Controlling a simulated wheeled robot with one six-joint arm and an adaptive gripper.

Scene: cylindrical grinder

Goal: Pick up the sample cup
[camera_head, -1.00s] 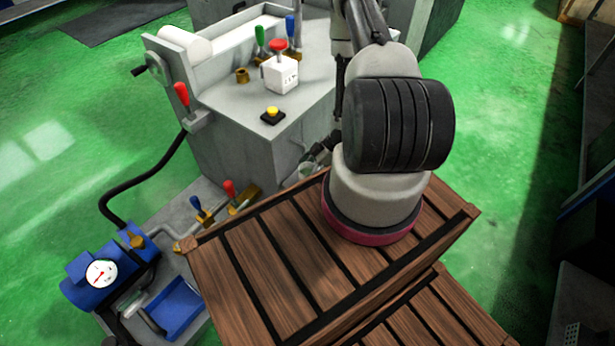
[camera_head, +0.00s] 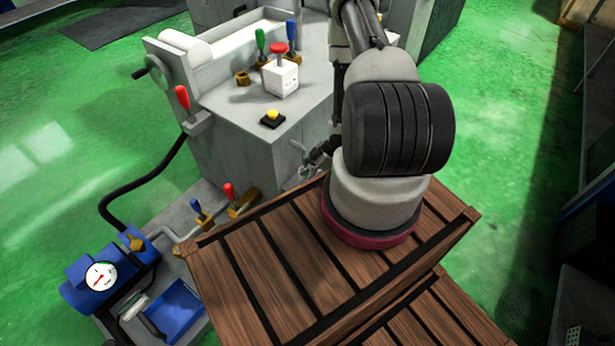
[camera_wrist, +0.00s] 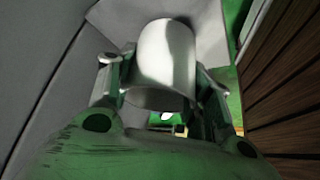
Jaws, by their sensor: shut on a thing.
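The sample cup (camera_wrist: 165,52) is a pale, shiny, rounded cup in the middle of the wrist view. It sits between the two fingers of my gripper (camera_wrist: 160,72), which is shut on it, with one finger on each side. In the head view my gripper (camera_head: 312,164) is small and low beside the grey machine's front face, behind the wooden crate's far edge. The cup is hard to make out there.
The slatted wooden crate (camera_head: 264,287) is close on the right of the wrist view. The grey grinder (camera_head: 240,140) stands on the other side, with a white button box (camera_head: 280,78) on top. A blue pump unit (camera_head: 95,280) is at lower left.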

